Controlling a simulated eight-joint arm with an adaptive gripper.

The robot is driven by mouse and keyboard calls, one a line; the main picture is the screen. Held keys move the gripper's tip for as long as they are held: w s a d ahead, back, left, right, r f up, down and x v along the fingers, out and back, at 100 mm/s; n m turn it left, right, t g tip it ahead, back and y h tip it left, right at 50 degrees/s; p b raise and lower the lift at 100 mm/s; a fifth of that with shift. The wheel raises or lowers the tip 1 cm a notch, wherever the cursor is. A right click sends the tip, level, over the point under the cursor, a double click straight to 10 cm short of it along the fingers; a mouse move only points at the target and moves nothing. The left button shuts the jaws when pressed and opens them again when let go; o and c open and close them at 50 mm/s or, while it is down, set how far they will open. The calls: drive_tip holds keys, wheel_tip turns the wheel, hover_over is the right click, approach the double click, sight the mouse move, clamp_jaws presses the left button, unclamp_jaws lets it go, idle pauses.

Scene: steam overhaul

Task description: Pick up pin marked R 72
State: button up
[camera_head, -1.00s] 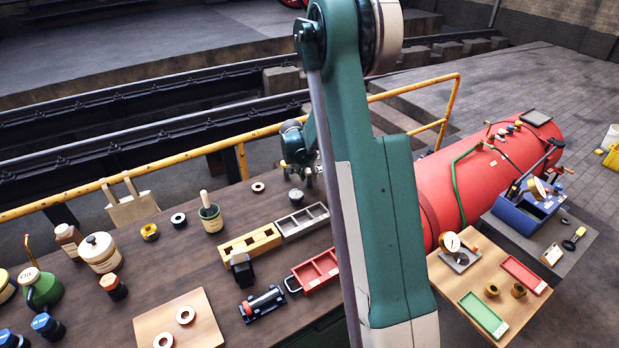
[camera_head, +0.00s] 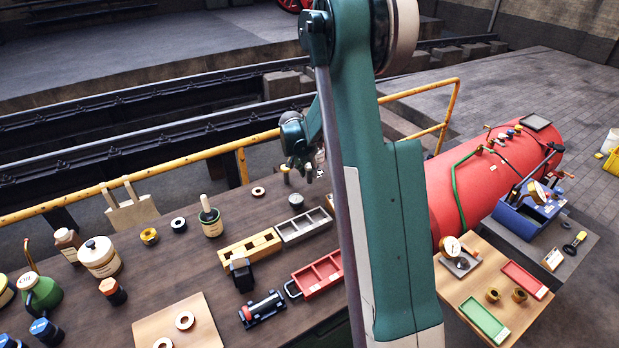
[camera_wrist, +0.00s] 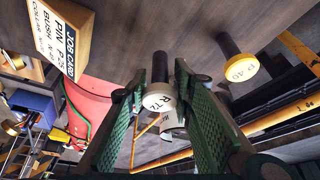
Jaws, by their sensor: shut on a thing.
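The pin marked R 72 (camera_wrist: 158,103) shows in the wrist view, with a pale round head and a dark shank. My gripper (camera_wrist: 160,84) is shut on it, with the green pads on either side of the pin. In the head view my gripper (camera_head: 302,170) is over the far part of the bench, right of centre; the held pin is not clear there. A second pin (camera_wrist: 239,67) with a yellowish marked head and dark shank stands apart to the right in the wrist view.
A job card block (camera_wrist: 62,38) stands at the left in the wrist view. On the bench are a yellow wooden rack (camera_head: 250,248), a grey tray (camera_head: 303,225), a red tray (camera_head: 318,275) and a brush pot (camera_head: 211,223). A yellow rail (camera_head: 205,153) runs behind the bench.

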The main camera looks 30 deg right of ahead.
drive_tip(key=shift+r, duration=2.6)
